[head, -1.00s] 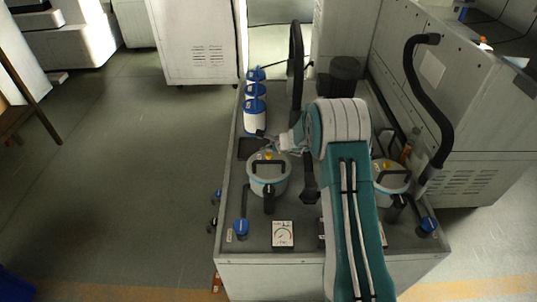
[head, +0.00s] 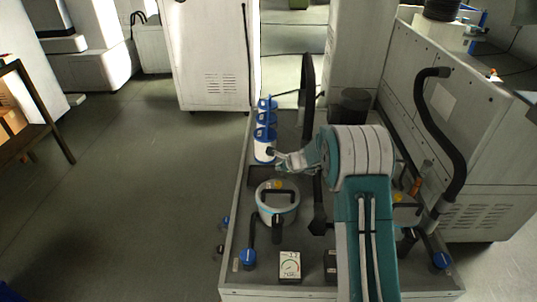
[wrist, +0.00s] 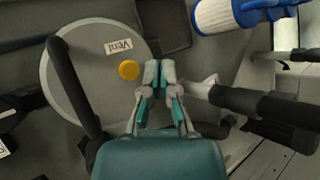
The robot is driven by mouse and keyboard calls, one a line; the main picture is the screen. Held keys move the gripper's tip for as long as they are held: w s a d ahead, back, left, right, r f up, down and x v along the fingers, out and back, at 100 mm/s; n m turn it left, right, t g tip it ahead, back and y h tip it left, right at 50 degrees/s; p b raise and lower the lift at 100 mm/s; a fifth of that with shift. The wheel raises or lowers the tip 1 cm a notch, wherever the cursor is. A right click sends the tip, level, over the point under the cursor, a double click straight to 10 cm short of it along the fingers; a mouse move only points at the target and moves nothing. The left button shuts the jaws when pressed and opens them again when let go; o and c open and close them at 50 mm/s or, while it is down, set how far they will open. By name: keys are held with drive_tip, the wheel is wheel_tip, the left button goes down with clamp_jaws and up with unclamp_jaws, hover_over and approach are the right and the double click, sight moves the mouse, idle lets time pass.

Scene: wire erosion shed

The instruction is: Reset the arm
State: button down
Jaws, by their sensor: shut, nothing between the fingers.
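My arm reaches forward over a grey machine top (head: 232,255). Its gripper (head: 282,161) points left in the head view, beyond the left round lidded pot (head: 277,211) and close to the blue-capped white filters (head: 264,150). In the wrist view the gripper (wrist: 160,66) is shut with nothing between its fingers. Below the fingers is the pot's grey lid (wrist: 88,72), labelled "Vent", with a yellow button (wrist: 129,70) near the fingertips. A white pleated filter with a blue end (wrist: 214,16) is at the upper right. I cannot tell the exact gap to the lid.
A dial gauge (head: 290,265) and blue knobs stand along the near edge. A tall black hose (head: 307,95) rises near the gripper. A grey cabinet with a black curved hose (head: 440,130) is at the right. Open floor (head: 140,200) lies at the left.

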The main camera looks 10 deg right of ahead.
drive_tip(key=s+a+r+n+g, duration=0.1)
drive_tip(key=s+a+r+n, duration=0.2)
drive_tip(key=s+r+n, duration=0.55)
drive_tip(key=s+a+r+n+g, duration=0.1)
drive_tip(key=s+a+r+n, duration=0.15)
drive_tip(key=s+r, duration=0.95)
drive_tip(key=s+d+r+n+h, duration=0.1)
drive_tip(key=s+n, duration=0.4)
drive_tip(key=s, duration=0.7)
drive_tip(key=s+d+r+n+h, duration=0.2)
drive_tip(key=s+d+n+h, duration=0.1)
drive_tip(key=s, duration=0.9)
drive_tip(key=shift+s+d+r+n+h, duration=0.15)
drive_tip(key=shift+d+r+n+h, duration=0.25)
drive_tip(key=shift+n, duration=0.6)
drive_tip(key=shift+d+f, duration=0.15)
drive_tip(key=shift+d, duration=0.05)
